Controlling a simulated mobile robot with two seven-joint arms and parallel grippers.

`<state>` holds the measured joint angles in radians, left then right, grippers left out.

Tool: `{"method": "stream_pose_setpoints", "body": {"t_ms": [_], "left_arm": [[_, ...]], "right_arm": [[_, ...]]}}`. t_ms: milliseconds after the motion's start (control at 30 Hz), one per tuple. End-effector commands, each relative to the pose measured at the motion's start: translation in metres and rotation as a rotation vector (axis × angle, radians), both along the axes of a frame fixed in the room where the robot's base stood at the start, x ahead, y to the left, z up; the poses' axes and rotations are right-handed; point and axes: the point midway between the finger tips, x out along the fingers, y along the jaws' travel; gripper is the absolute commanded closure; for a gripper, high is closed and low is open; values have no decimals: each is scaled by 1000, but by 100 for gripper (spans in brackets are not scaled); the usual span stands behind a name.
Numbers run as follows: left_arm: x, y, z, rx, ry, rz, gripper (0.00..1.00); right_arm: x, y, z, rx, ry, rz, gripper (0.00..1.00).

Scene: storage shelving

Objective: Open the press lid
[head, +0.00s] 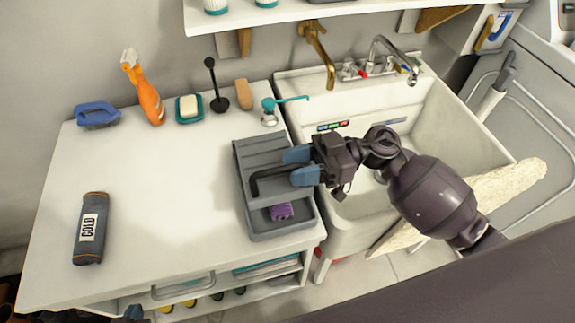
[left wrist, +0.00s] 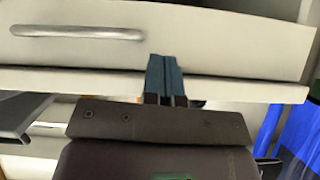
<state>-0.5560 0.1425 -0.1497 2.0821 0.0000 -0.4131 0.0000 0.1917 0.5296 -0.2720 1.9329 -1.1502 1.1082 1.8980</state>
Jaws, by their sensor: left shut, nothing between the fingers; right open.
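The grey press (head: 262,150) stands at the right side of the white counter, next to the sink. Its dark bent handle (head: 268,180) crosses the lid, and a purple item (head: 282,211) lies in the front opening. My right gripper (head: 296,165) reaches in from the right, its blue fingers apart over the press, close to the handle. I cannot tell whether they touch it.
A blue brush (head: 97,115), orange spray bottle (head: 146,88), soap dish (head: 189,109) and teal-topped dispenser (head: 269,112) line the back. The counter's middle is clear. The sink (head: 440,110) lies right; a shelf (head: 260,14) hangs above.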

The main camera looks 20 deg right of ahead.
Motion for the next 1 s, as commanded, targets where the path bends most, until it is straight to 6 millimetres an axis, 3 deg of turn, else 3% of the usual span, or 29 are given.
{"method": "stream_pose_setpoints", "body": {"t_ms": [200, 533, 567, 833, 1000], "left_arm": [[0, 0, 0, 1, 1, -1, 100], [-1, 2, 0, 6, 1, -5, 100], [-1, 2, 0, 7, 1, -6, 100], [-1, 2, 0, 10, 2, -9, 100], [-1, 2, 0, 9, 1, -9, 100]], "right_arm": [[0, 18, 0, 1, 0, -2, 58], [0, 21, 0, 0, 0, -2, 58], [0, 21, 0, 0, 0, -1, 59], [1, 21, 0, 0, -1, -2, 100], [1, 21, 0, 0, -2, -3, 100]]}}
